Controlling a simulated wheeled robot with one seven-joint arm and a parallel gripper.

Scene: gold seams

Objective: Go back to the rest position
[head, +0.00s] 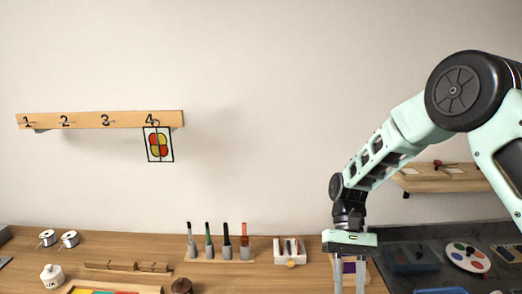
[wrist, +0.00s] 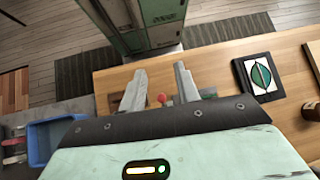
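My gripper (wrist: 160,93) points down over the wooden workbench (wrist: 225,62), and its two fingers are spread apart. In the head view my gripper (head: 349,270) is at the lower right, in front of a wooden piece with a purple patch (head: 349,267). In the wrist view a small red knob (wrist: 161,98) shows between the fingers, with nothing seen gripped. My arm reaches in from the right and bends down to the bench.
Several upright tools (head: 227,242) stand mid-bench. A paint palette (head: 467,257) lies on the dark surface at right. A blue bin (wrist: 48,138) and a leaf-pattern tile (wrist: 259,76) flank my gripper.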

